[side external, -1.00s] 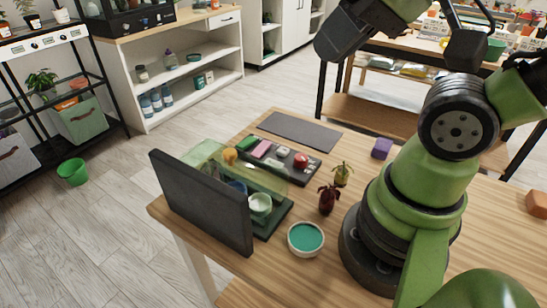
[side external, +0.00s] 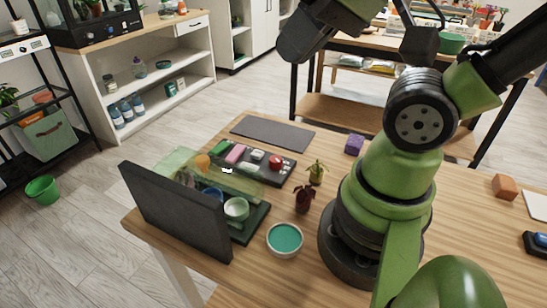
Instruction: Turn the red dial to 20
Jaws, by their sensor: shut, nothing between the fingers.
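The red dial (side external: 276,162) is a small round red knob at the right end of a dark control panel (side external: 262,175) on the wooden table. Its marks and setting are too small to read. A pink block (side external: 236,153) and a pale knob (side external: 257,155) sit to its left on the same panel. My gripper (side external: 296,46) appears as the dark end of my arm at the top of the view, high above the table and well apart from the dial. It is shut and empty; its fingertips are hard to make out.
A dark upright board (side external: 175,210) and a translucent green cover (side external: 185,160) stand left of the panel. A teal-filled bowl (side external: 285,240), a dark red plant (side external: 304,198) and a green plant (side external: 317,172) stand near the dial. A grey mat (side external: 272,133) lies behind.

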